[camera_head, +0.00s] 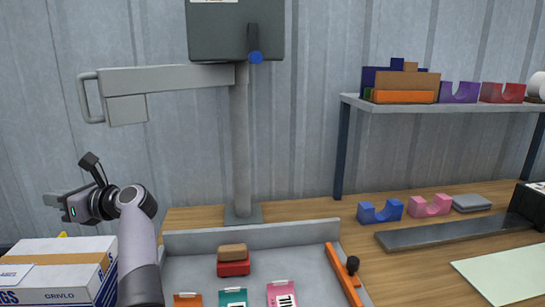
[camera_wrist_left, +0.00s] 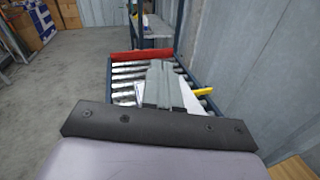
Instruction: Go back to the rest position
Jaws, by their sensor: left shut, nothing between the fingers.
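My left gripper (camera_head: 54,201) is raised at the left of the head view, above a white and blue cardboard box (camera_head: 62,255). Its arm comes up from the bottom and the fingers point left. In the left wrist view the two grey fingers (camera_wrist_left: 160,84) lie together, shut with nothing between them. Beyond them is a roller conveyor (camera_wrist_left: 125,80) with a red bar (camera_wrist_left: 140,56) across its far end. My right gripper is in neither view.
A grey tray (camera_head: 195,238) on the wooden table holds coloured tags and a red and brown block (camera_head: 233,262). A grey post (camera_head: 241,150) with a side arm stands behind it. A shelf (camera_head: 450,105) with coloured holders is at the right. Table holders (camera_head: 380,211) sit below.

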